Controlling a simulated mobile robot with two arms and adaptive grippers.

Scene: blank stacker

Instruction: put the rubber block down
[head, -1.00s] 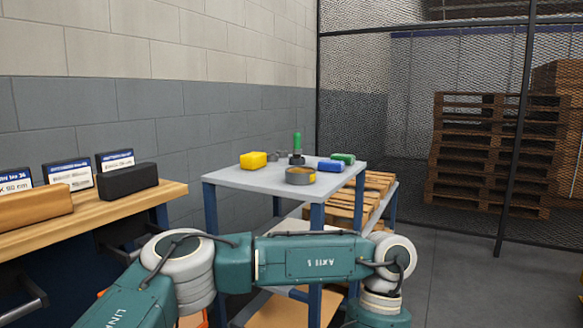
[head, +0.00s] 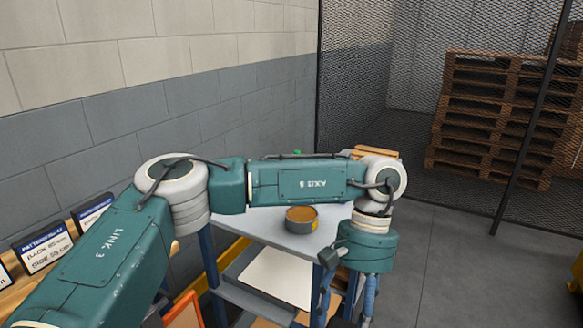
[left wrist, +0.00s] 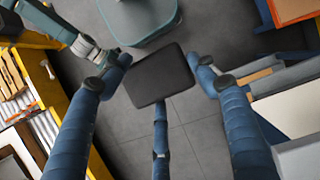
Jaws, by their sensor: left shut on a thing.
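The dark rubber block (left wrist: 158,80) sits between the blue fingers of my left gripper (left wrist: 160,72) in the left wrist view. The gripper is shut on it, over the grey floor. In the head view my left wrist hangs at the front right corner of the grey-topped table (head: 268,222); the blue fingers only partly show there and the block is mostly out of frame.
The wooden bench with label cards (head: 44,246) is at the left. Stacked pallets (head: 490,120) stand behind the mesh fence.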

